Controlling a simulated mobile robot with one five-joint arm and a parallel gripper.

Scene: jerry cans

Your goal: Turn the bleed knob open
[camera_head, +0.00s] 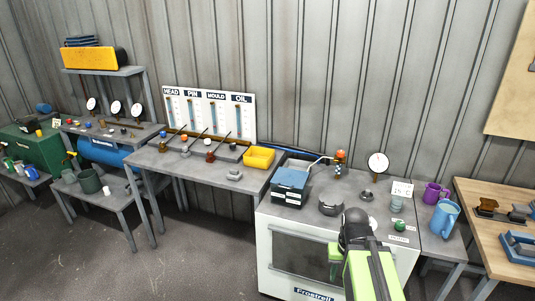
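The white Frostrell cabinet (282,250) stands in front of me. On its grey top are a small brass valve with an orange knob (341,154) at the back, a small grey knob-like piece (367,195) below a round white gauge (378,163), and a small green round piece (398,225) at the right. I cannot tell which of these is the bleed knob; the labels are too small to read. My gripper (345,245), black and bright green, is in front of the cabinet's top edge, apart from the small parts. Its fingertips are not clear, so its opening does not show.
On the cabinet top stand a blue box (290,183) and a round dark grey pot (331,203).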

